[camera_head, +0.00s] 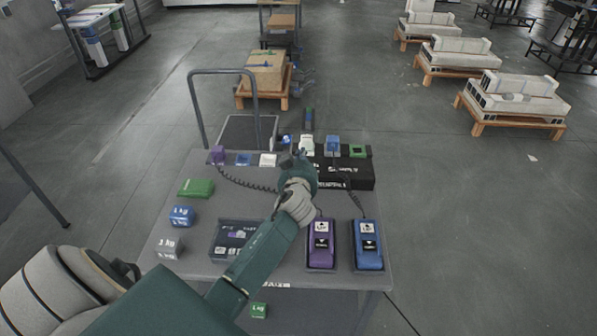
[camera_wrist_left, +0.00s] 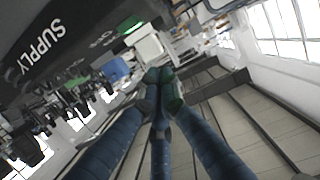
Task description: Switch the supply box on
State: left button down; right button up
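The supply box (camera_head: 350,180) is a black box at the back right of the table; its SUPPLY lettering shows in the left wrist view (camera_wrist_left: 40,50). On it are a white block (camera_head: 306,145), a blue plug (camera_head: 332,145) with a cord and a green piece (camera_head: 357,151). The white block (camera_wrist_left: 149,45) and green piece (camera_wrist_left: 130,25) also show in the left wrist view. My left gripper (camera_head: 299,157) is at the box's left end and partly hides it. In the left wrist view its fingertips (camera_wrist_left: 160,88) are together, with nothing seen between them. I cannot tell whether they touch the box. My right gripper is not in view.
A purple pendant (camera_head: 320,245) and a blue pendant (camera_head: 367,245) lie at the table's front right. A dark panel (camera_head: 232,240), weights (camera_head: 181,215) and a green block (camera_head: 196,188) lie left. A cart (camera_head: 247,130) stands behind the table.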

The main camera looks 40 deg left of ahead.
pick_arm(q)
jog(key=r+b+v, duration=0.2)
jog(key=v, duration=1.4)
jog(key=shift+r, duration=0.3)
jog(key=shift+a, duration=0.1)
